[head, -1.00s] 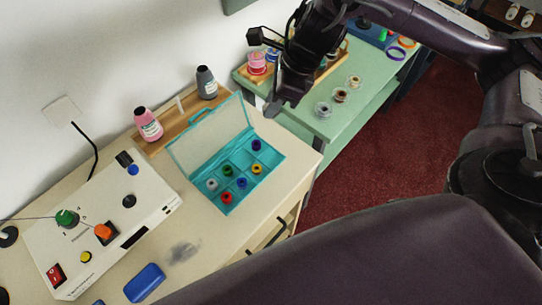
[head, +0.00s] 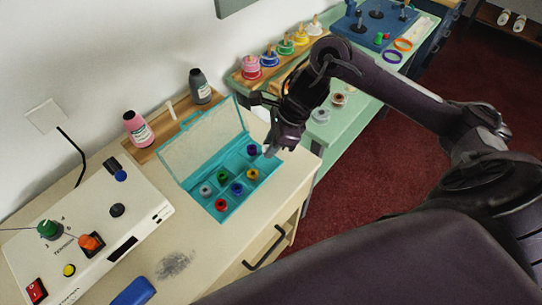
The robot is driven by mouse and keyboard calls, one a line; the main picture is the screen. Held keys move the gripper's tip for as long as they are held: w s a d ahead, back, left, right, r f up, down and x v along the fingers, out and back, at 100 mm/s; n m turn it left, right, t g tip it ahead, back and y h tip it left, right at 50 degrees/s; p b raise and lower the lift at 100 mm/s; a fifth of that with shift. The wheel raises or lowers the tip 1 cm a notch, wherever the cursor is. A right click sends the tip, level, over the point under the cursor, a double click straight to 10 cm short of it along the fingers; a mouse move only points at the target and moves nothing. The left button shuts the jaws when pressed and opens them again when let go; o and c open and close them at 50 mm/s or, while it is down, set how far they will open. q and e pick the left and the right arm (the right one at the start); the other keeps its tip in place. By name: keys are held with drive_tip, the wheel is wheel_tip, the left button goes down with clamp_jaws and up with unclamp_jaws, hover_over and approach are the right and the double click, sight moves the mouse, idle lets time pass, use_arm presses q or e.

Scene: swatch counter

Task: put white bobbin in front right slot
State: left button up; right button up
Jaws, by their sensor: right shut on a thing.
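The teal bobbin box (head: 230,214) stands on the cream counter with its clear lid (head: 203,140) raised at the back. Its slots hold a pale grey bobbin (head: 206,191), green bobbin (head: 223,177), red bobbin (head: 221,204), yellow bobbin (head: 253,174) and two blue bobbins (head: 237,188) (head: 252,151). My right gripper (head: 271,151) is just above the box's right end, over the front right slot. It is shut on a small pale piece, apparently the white bobbin, mostly hidden by the fingers. I cannot tell if it touches the slot. My left gripper is out of view.
A pink bottle (head: 138,130) and a grey bottle (head: 201,86) stand behind the box. A white control panel (head: 88,226) is at the left, a blue block (head: 133,292) at the front. The green table (head: 355,104) holds loose bobbins and several spools.

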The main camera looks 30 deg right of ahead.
sight(266, 163)
wheel_tip(266, 163, down, 4)
drive_tip(key=shift+f, duration=0.4)
drive_tip(key=shift+f, duration=0.1)
drive_tip(key=o, duration=0.6)
drive_tip(key=shift+o, duration=0.2)
drive_tip(key=v, duration=1.2)
